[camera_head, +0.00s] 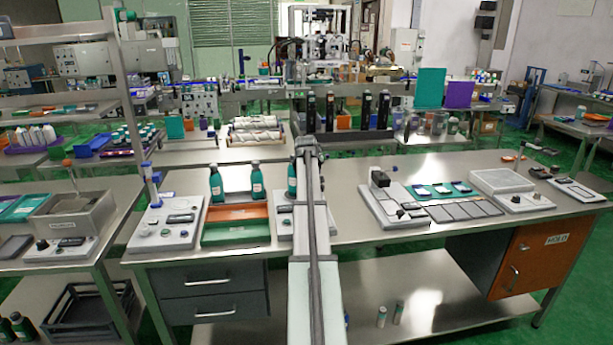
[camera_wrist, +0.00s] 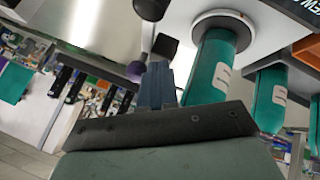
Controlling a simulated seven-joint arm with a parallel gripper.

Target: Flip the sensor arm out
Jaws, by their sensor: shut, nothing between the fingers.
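In the wrist view my gripper (camera_wrist: 160,75) shows as bluish fingers closed together, with nothing between them. In the head view the same bottle (camera_head: 292,183) stands over a grey device (camera_head: 286,228), mostly hidden by my arm. My gripper is hidden there.
Two more green bottles (camera_head: 217,186) stand left of my arm, by an orange tray (camera_head: 237,212) and a green tray (camera_head: 236,233). A device with a blue-topped post (camera_head: 150,178) is further left. Another station (camera_head: 395,205) is on the right. Bare steel lies between.

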